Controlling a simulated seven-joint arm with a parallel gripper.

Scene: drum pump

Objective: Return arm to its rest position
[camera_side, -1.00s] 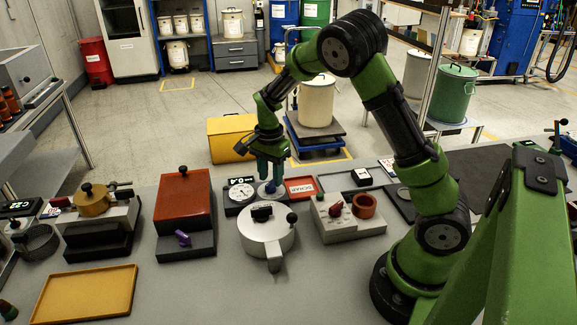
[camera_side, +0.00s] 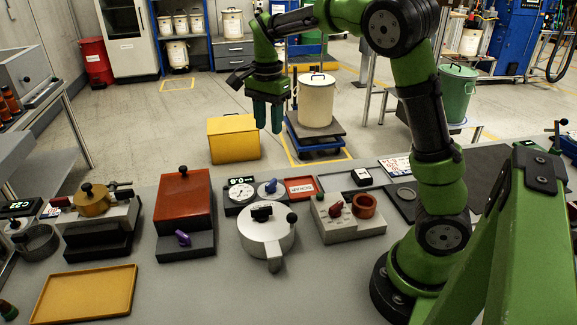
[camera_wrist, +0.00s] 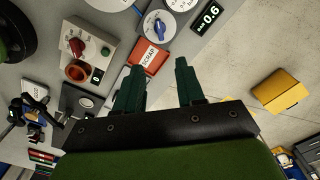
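My gripper (camera_side: 268,118) hangs in the air above the far edge of the workbench, pointing down. Its two dark green fingers are apart with nothing between them, as the wrist view (camera_wrist: 158,84) also shows. Below it on the bench is a blue knob (camera_side: 270,187) beside a round dial gauge (camera_side: 241,192). The blue knob also shows in the wrist view (camera_wrist: 158,27), well clear of the fingers. My arm is bent up and over from its base at the right of the bench.
On the bench stand a silver lidded pot (camera_side: 266,236), a red-brown box (camera_side: 183,196), a grey box with a red knob (camera_side: 347,222), a red tray (camera_side: 300,187) and a yellow tray (camera_side: 84,293). Beyond the bench are a yellow bin (camera_side: 233,139) and a cream drum (camera_side: 316,101). Air around my gripper is clear.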

